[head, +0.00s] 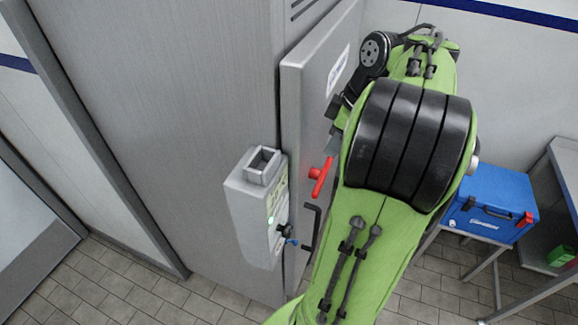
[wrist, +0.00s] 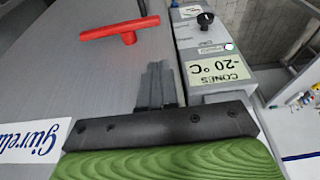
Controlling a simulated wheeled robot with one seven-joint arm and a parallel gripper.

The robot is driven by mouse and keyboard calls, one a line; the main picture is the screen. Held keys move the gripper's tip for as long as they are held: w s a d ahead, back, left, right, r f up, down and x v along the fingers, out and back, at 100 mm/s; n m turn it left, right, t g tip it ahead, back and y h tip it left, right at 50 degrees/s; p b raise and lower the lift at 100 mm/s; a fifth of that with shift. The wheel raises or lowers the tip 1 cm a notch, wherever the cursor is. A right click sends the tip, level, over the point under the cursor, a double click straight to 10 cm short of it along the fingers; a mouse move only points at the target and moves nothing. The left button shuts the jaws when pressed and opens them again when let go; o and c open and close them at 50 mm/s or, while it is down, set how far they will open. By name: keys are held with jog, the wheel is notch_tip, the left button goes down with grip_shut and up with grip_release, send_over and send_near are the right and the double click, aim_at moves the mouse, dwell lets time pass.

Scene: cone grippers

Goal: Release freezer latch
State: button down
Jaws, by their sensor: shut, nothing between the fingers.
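The red T-shaped latch (head: 321,178) sticks out from the grey freezer door (head: 304,110), near the door's edge beside the control box. It also shows at the top left of the wrist view (wrist: 112,29). My gripper (wrist: 159,68) is shut and empty, its grey fingers together. In the wrist view the fingertips lie below and right of the latch, apart from it in the picture; the depth gap cannot be told. In the head view my green and black arm hides most of the gripper. The door looks closed.
A grey control box (head: 246,215) labelled "CONES -20 °C" (wrist: 217,70) juts out beside the latch, with a black knob (wrist: 205,20). A blue cooler box (head: 490,203) stands on a bench at right. Tiled floor lies left.

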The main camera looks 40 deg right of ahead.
jog(key=s, duration=0.1)
jog(key=b, duration=0.5)
send_near(313, 193)
jog(key=x, duration=0.5)
jog(key=shift+w+a+f, duration=0.15)
jog(key=shift+w, duration=0.05)
jog(key=shift+f, duration=0.6)
